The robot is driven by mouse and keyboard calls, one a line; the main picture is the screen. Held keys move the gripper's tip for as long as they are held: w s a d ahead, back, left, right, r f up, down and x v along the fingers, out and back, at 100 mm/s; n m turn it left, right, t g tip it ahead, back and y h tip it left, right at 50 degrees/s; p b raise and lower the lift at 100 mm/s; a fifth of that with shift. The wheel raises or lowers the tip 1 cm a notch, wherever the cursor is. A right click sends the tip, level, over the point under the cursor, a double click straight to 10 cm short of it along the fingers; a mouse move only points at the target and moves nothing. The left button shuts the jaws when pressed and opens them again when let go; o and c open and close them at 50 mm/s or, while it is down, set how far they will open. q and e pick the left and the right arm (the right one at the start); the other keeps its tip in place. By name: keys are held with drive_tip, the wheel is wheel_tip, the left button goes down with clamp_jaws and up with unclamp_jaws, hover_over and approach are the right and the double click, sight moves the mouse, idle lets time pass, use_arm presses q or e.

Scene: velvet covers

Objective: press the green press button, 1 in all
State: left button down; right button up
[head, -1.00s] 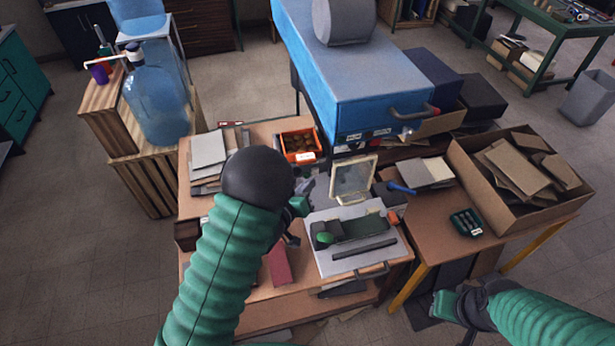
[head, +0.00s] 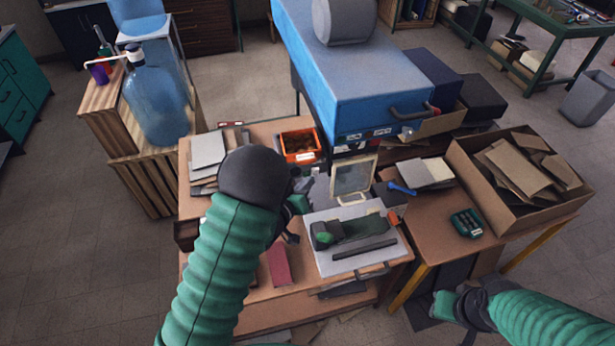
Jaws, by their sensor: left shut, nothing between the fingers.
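The green press button (head: 324,238) is a small rounded green knob at the left of a dark strip on a light grey panel (head: 335,262), which lies on the wooden workbench. My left gripper (head: 297,222) is just left of the panel, close to the button and apart from it in the picture. It is shut and empty, and partly hidden behind my own dark wrist joint. My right gripper (head: 446,304) is low at the right, beyond the front of the benches, far from the button. Its fingers are too unclear to tell open or shut.
A clear framed flap (head: 354,175) stands up behind the panel. An orange bin (head: 300,145), a stack of pale sheets (head: 208,152) and a red block (head: 279,266) lie around it. A large blue case (head: 360,95) stands behind. A cardboard box (head: 510,185) is at the right.

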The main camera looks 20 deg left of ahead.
use_arm(q)
drive_tip(key=shift+w+a, duration=0.1)
drive_tip(key=shift+w, duration=0.1)
drive_tip(key=shift+s, duration=0.1)
drive_tip(key=shift+s+d, duration=0.5)
drive_tip(key=shift+s, duration=0.25)
drive_tip(key=shift+d, duration=0.1)
drive_tip(key=shift+s+d+b, duration=0.15)
drive_tip(key=shift+s+d, duration=0.3)
drive_tip(key=shift+s, duration=0.25)
drive_tip(key=shift+s+d+b, duration=0.15)
drive_tip(key=shift+s+d, duration=0.3)
drive_tip(key=shift+s, duration=0.25)
drive_tip(key=shift+s+d+b, duration=0.15)
drive_tip(key=shift+s+d, duration=0.3)
drive_tip(key=shift+s, duration=0.25)
drive_tip(key=shift+a, duration=0.1)
